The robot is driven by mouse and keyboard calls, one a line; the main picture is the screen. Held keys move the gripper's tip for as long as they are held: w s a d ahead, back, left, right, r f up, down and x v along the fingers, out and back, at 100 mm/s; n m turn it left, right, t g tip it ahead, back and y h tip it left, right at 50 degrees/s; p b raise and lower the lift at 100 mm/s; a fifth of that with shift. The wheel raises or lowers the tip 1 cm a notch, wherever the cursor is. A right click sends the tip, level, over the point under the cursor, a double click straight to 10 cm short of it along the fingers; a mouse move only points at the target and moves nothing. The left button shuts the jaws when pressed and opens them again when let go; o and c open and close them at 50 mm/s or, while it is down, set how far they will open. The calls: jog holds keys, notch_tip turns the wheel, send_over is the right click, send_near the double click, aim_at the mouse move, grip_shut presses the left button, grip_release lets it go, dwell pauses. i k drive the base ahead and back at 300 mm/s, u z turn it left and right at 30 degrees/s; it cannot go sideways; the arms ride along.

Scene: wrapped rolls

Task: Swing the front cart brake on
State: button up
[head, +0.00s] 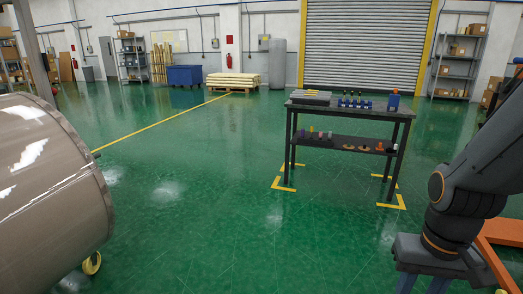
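A large wrapped roll (45,185), glossy and brownish-grey, fills the left edge and is cut off by the frame. A yellow wheel (92,263) shows just under its near right side, on the floor. It may belong to a cart under the roll, but I cannot tell. No brake can be made out in this view. My arm rises along the right edge and leaves the frame. My gripper is out of view.
A dark workbench (352,109) with small items on two levels stands right of centre, inside yellow floor corner marks (391,202). An orange frame (505,232) shows at the lower right. The green floor (215,205) between roll and bench is clear.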

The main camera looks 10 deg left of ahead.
aim_at(54, 92)
jog(key=u, duration=0.7)
jog(key=i, duration=1.35)
jog(key=u, duration=1)
